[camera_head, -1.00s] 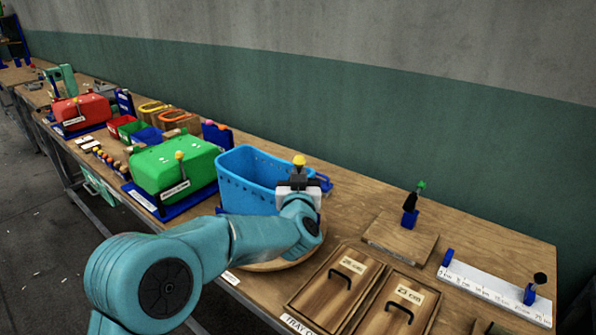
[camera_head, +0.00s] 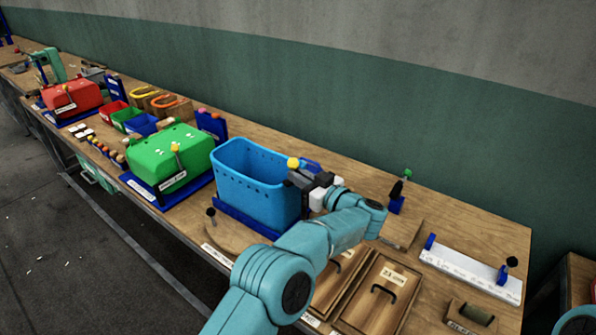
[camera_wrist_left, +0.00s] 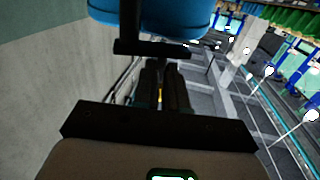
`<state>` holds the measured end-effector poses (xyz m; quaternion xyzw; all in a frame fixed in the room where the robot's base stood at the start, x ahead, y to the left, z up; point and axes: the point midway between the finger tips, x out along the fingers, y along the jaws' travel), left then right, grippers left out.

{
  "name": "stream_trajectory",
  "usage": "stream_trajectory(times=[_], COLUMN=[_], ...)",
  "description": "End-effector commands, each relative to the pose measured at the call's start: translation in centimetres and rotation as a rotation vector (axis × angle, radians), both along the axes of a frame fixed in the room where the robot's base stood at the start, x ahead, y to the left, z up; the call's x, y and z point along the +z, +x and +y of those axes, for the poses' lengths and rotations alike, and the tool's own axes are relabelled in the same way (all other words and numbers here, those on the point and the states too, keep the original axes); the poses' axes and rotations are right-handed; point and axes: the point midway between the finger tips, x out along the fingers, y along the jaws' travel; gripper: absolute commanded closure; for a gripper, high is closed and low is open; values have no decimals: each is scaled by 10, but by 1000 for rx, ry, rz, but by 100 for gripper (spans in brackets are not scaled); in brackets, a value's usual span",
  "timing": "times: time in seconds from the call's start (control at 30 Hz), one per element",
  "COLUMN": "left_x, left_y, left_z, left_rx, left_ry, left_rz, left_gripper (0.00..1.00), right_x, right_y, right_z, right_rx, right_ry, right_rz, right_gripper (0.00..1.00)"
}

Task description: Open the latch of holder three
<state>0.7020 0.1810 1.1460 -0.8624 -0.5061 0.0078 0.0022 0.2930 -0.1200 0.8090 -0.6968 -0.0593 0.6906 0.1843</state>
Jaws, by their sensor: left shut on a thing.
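A blue perforated bin (camera_head: 258,185) stands upright in a blue holder (camera_head: 247,221) near the table's middle. A lever with a yellow knob (camera_head: 293,163) rises at the bin's right side; its shaft is mostly hidden by my gripper. My left gripper (camera_head: 299,179) is shut on this lever, just below the knob. In the left wrist view the fingers (camera_wrist_left: 163,88) are close together, with a thin yellow spot between them. The bin (camera_wrist_left: 150,14) fills the top of that view, with a black bar below it. I cannot read a number on the holder. My right gripper is not in view.
A black knob (camera_head: 211,212) stands left of the bin. A wall runs behind.

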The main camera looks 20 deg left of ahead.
Motion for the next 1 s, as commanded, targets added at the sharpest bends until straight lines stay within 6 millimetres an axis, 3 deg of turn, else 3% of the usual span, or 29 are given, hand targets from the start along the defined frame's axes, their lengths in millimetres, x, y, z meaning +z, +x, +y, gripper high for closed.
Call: stream_trajectory(times=[0.03,1.0], left_x=[15,13], left_y=[0,0], left_z=[1,-2], left_rx=[20,131], left_ry=[9,8], left_rz=[-25,-23], left_gripper=[100,100], right_x=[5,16], right_y=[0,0], right_z=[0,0], right_rx=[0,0], right_ry=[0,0], right_rz=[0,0], right_gripper=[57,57])
